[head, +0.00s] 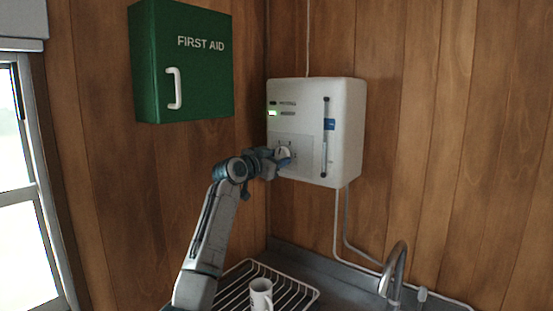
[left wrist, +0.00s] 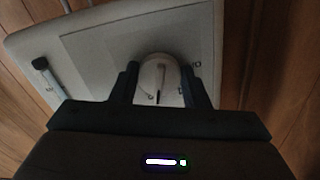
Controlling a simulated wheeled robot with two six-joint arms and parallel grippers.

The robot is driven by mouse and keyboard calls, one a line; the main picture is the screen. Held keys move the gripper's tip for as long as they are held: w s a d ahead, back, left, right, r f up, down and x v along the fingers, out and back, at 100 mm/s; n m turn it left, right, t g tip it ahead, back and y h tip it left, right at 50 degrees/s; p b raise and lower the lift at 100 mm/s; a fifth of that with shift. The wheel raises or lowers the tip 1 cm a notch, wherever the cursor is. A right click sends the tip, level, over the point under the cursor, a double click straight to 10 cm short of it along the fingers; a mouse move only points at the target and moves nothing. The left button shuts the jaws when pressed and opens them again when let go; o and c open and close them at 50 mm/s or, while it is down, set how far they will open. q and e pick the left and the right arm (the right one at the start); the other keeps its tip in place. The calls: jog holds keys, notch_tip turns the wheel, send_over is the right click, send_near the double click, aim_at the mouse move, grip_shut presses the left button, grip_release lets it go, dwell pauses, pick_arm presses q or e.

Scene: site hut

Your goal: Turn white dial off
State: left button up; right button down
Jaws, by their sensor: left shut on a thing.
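The white dial (left wrist: 158,72) is on the front of a white wall-mounted heater box (head: 345,105). In the head view the dial (head: 285,150) shows partly behind my gripper. My left gripper (head: 284,158) is at the dial, with its fingers on either side of it. In the left wrist view the two dark fingers of the left gripper (left wrist: 162,84) are shut on the dial. A dark line shows on the dial face, and small marks stand around it. A green light (head: 273,113) is lit on the box. My right gripper is not in view.
A green first aid cabinet (head: 190,80) hangs at the upper left of the box. Below are a wire drying rack (head: 300,291) with a white mug (head: 261,291) and a curved metal tap (head: 396,266). Pipes (head: 338,225) run down from the box.

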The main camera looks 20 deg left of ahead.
pick_arm(q)
jog(key=n, duration=0.3)
jog(key=shift+d+n+p, duration=0.1)
jog(key=shift+n+p, duration=0.2)
jog(key=shift+p, duration=0.05)
jog(key=n, duration=0.2)
jog(key=shift+n+p, duration=0.35)
jog(key=shift+n, duration=0.05)
jog(key=n+p, duration=0.1)
jog(key=n, duration=0.1)
jog(key=n+p, duration=0.1)
jog(key=n, duration=0.2)
jog(key=shift+s+d+r, duration=0.1)
jog(key=shift+d+r, duration=0.05)
jog(key=shift+r, duration=0.05)
jog(key=n+p, duration=0.3)
jog(key=n, duration=0.2)
jog(key=shift+d+r, duration=0.1)
jog(key=shift+r, duration=0.05)
jog(key=n+p, duration=0.3)
jog(key=n, duration=0.1)
jog(key=shift+n, duration=0.3)
jog(key=o, duration=1)
jog(key=shift+c, duration=0.2)
